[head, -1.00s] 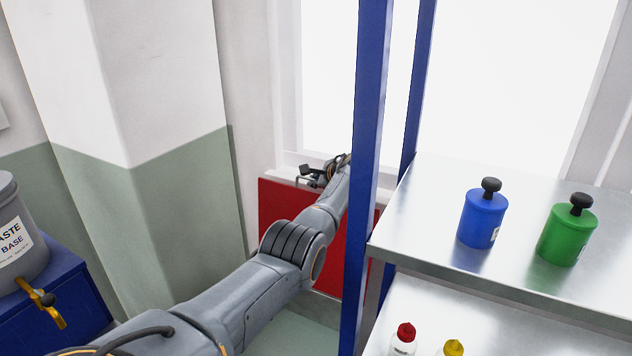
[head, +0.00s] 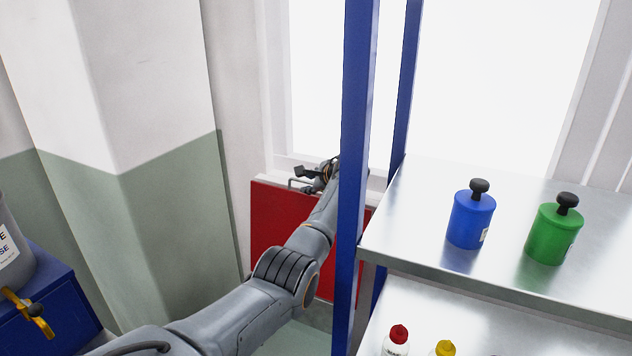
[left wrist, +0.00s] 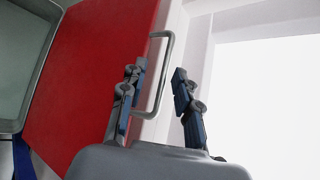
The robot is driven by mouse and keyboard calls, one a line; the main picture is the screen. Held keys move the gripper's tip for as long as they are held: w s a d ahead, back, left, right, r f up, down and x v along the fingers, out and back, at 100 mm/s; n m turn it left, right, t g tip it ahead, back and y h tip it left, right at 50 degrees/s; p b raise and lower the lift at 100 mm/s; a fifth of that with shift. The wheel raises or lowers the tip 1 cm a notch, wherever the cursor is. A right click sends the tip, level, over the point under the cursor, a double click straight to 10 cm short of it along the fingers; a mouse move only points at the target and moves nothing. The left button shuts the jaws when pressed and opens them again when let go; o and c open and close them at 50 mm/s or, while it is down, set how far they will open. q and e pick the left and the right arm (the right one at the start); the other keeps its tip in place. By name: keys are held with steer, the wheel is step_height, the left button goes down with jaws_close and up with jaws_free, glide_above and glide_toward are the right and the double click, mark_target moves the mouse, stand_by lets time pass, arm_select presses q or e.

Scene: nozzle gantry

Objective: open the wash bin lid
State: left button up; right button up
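The wash bin appears as a red panel (head: 275,235) below the window, behind the blue post; I cannot tell whether this face is the lid or the bin's front. It also shows in the left wrist view (left wrist: 95,70). A metal bar handle (left wrist: 166,75) stands at the red panel's edge in the left wrist view. My left gripper (head: 312,175) is at the panel's top edge, by the handle. Its two fingers (left wrist: 160,100) are apart, with the handle bar showing between them, nearer the left finger. Contact with the bar cannot be told. My right gripper is out of view.
A blue upright post (head: 352,200) stands close beside my left forearm. A metal shelf (head: 410,230) on the right holds a blue bottle (head: 470,218) and a green bottle (head: 553,232). A blue box (head: 50,315) with a grey container (head: 12,250) stands at far left.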

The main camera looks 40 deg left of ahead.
arm_select(q)
steer(key=v, duration=0.4)
steer(key=shift+d, duration=0.1)
stand_by(0.6)
